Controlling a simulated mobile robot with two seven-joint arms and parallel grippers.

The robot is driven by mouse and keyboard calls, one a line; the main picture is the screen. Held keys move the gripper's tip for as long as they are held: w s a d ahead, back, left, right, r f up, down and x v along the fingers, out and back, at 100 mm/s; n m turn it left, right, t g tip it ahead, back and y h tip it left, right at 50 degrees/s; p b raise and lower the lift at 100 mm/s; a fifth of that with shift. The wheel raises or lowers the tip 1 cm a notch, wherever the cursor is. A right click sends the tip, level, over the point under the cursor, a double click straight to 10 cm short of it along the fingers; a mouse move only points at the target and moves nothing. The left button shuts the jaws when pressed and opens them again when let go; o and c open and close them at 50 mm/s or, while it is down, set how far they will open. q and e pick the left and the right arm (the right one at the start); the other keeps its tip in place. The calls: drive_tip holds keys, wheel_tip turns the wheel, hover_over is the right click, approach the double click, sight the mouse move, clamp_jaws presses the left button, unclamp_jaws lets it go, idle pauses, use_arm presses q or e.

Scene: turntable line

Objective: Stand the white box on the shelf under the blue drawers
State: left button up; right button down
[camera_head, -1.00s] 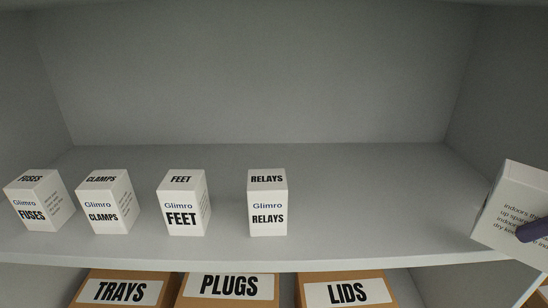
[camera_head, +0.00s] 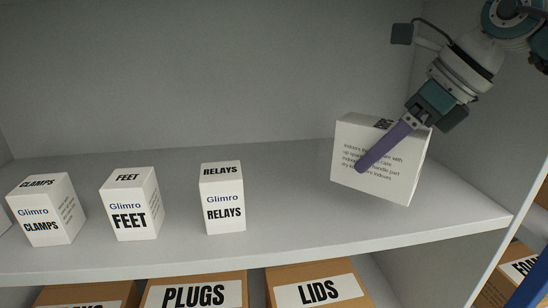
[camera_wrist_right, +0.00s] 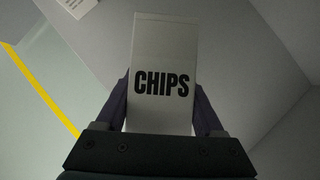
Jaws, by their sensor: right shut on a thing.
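A white box (camera_head: 378,180) is held by my right gripper (camera_head: 385,150), whose purple finger lies across its text side. In the right wrist view the white box (camera_wrist_right: 163,60) reads CHIPS between the two fingers. In the head view it is tilted, over the right part of the grey shelf (camera_head: 290,215); whether it touches the shelf I cannot tell. No blue drawers are clearly in view. My left gripper is not in view.
White boxes marked RELAYS (camera_head: 222,198), FEET (camera_head: 130,205) and CLAMPS (camera_head: 46,210) stand on the shelf's left half. Cardboard boxes PLUGS (camera_head: 195,294) and LIDS (camera_head: 316,288) sit below. The shelf between RELAYS and the held box is clear.

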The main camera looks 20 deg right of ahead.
drive_tip(key=shift+w+a, duration=0.5)
drive_tip(key=shift+w, duration=0.4)
wheel_tip(320, 180, down, 4)
drive_tip(key=shift+r+b, duration=0.2)
drive_tip(key=shift+b, duration=0.8)
unclamp_jaws()
drive_tip(key=shift+r, duration=0.1)
